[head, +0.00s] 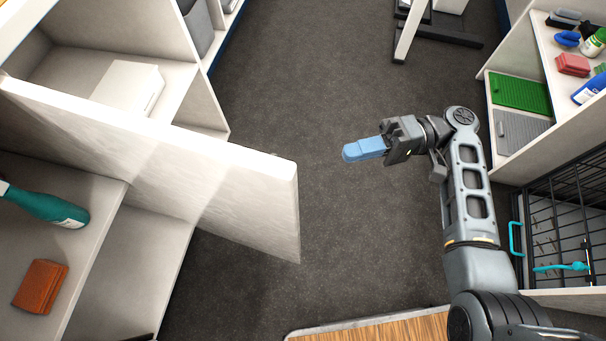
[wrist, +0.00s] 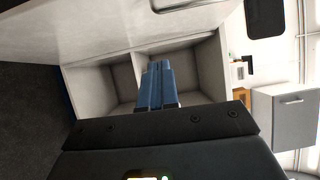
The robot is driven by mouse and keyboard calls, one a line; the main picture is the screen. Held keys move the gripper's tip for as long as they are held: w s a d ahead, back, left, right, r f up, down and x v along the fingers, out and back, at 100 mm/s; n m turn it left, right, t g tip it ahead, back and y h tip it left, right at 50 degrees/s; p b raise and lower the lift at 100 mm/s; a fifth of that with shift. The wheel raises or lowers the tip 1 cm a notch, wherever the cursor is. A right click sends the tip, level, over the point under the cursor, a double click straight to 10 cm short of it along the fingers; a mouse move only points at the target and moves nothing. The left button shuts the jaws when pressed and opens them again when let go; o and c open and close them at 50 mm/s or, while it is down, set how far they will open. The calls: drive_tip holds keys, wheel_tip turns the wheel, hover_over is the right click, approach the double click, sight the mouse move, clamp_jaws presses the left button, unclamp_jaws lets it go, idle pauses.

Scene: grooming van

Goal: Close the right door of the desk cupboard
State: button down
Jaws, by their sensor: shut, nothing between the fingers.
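A thick white panel (head: 215,170), which looks like an open cupboard door, stands out from the left units into the aisle in the head view. Its free end is near the picture's middle; its hinge side is not clear. My gripper (head: 362,149) is to the right of that free end, apart from it, above the dark floor. Its blue fingers are shut together and empty, pointing left. In the wrist view the shut fingers (wrist: 158,84) point toward open pale compartments (wrist: 195,70). A pale panel (wrist: 85,28) fills the upper left there; I cannot tell if it is the same door.
Left shelves hold a teal bottle (head: 45,205), an orange-brown block (head: 40,286) and a white box (head: 128,88). A black wire cage (head: 560,215) and a shelf with bottles (head: 590,88) stand at the right. Dark floor (head: 290,80) is clear between them.

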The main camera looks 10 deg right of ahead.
drive_tip(key=s+a, duration=0.4)
drive_tip(key=a, duration=0.6)
drive_tip(key=shift+s+a+r, duration=0.15)
drive_tip(key=shift+s+a, duration=0.1)
drive_tip(key=shift+a, duration=0.1)
